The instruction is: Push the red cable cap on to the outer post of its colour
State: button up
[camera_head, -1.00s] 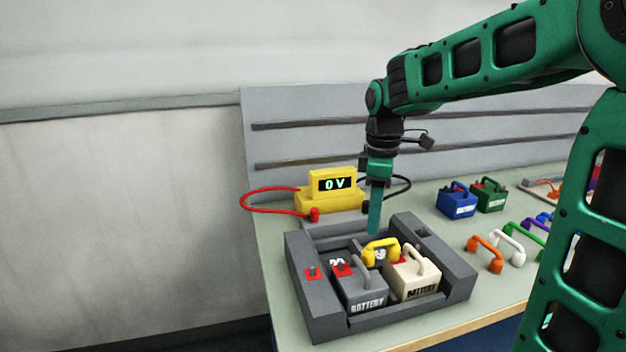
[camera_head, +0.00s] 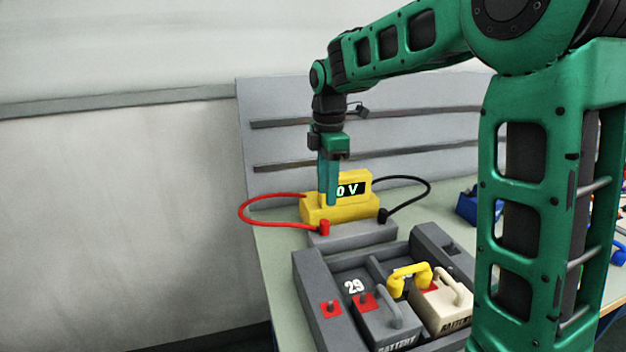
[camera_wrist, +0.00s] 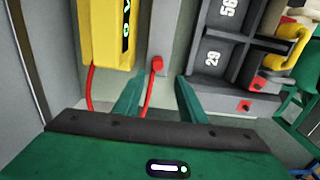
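The red cable cap (camera_head: 324,227) stands at the left end of a grey block (camera_head: 352,236) in front of the yellow meter (camera_head: 338,208), its red cable looping left. In the wrist view the red cap (camera_wrist: 157,64) lies beyond and between my fingers. My gripper (camera_head: 330,203) points down, open and empty, in front of the meter as seen by the head camera; it also shows in the wrist view (camera_wrist: 158,88). The outer red post (camera_head: 330,308) is on a red patch on the grey tray's (camera_head: 306,280) left wall. It also shows in the wrist view (camera_wrist: 245,106).
The tray holds a grey battery (camera_head: 388,322) and a cream battery (camera_head: 440,304), with a yellow link (camera_head: 410,274) across them. A black cap (camera_head: 382,216) stands at the grey block's right end. My arm hides much of the right side.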

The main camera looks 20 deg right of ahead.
aim_at(325, 221)
jog(key=shift+w+d+f, duration=0.2)
jog(key=shift+w+f, duration=0.1)
jog(key=shift+f, duration=0.25)
jog(key=f, duration=0.8)
jog(key=shift+a, duration=0.25)
grip_shut()
jog(key=shift+r, duration=0.1)
jog(key=shift+r, duration=2.45)
